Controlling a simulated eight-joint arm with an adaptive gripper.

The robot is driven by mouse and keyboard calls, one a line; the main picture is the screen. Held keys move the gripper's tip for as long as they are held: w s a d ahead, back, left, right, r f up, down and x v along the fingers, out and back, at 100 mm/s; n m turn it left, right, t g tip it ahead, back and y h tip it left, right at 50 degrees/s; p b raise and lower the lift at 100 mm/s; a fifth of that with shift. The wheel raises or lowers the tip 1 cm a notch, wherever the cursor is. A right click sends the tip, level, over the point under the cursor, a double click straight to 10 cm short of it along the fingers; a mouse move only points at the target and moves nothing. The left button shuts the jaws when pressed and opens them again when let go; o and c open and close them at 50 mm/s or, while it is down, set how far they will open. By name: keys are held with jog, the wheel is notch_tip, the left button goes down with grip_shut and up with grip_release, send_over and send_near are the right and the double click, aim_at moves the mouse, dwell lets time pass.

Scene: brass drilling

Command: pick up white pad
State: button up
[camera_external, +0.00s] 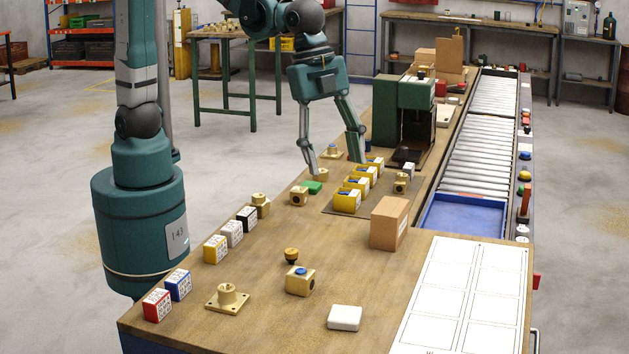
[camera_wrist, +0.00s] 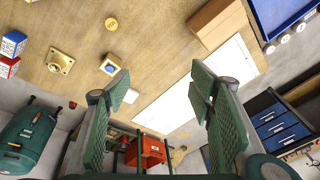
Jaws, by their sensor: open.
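The white pad (camera_external: 345,318) is a small white block with rounded edges, lying flat near the front edge of the wooden bench. It also shows in the wrist view (camera_wrist: 131,96), beside the left finger, which may cover part of it. My gripper (camera_external: 334,167) is open, with its fingers spread wide and nothing between them. It is above the far part of the bench, near the row of yellow blocks and well away from the pad. In the wrist view, the two green fingers (camera_wrist: 160,92) stand far apart.
A brass block with a blue top (camera_external: 300,281) stands left of the pad, with a brass flange (camera_external: 227,297) further left. A white sheet (camera_external: 460,300) lies to its right. A cardboard box (camera_external: 389,223) and yellow blocks (camera_external: 347,200) stand behind. Bare wood surrounds the pad.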

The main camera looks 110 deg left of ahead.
jog(key=w+d+f+m+g+p, duration=0.1)
jog(key=w+d+f+m+p, duration=0.15)
jog(key=d, duration=0.25)
jog(key=w+d+f+m+p, duration=0.1)
jog(key=w+d+f, duration=0.1)
jog(key=w+d, duration=0.3)
jog(key=m+g+y+p, duration=0.1)
jog(key=m+g+p, duration=0.1)
jog(key=m, duration=0.1)
send_near(345, 313)
jog(key=shift+s+a+f, duration=0.1)
jog(key=shift+s+a, duration=0.1)
jog(key=shift+s, duration=0.05)
jog(key=shift+d+f+m+p, duration=0.25)
jog(key=shift+d+f+p, duration=0.05)
jog(key=shift+d+f, duration=0.05)
jog(key=shift+f, duration=0.1)
jog(key=shift+f, duration=1.2)
jog(key=shift+f, duration=0.1)
jog(key=shift+w+a+f, duration=0.15)
jog(key=shift+f, duration=2.35)
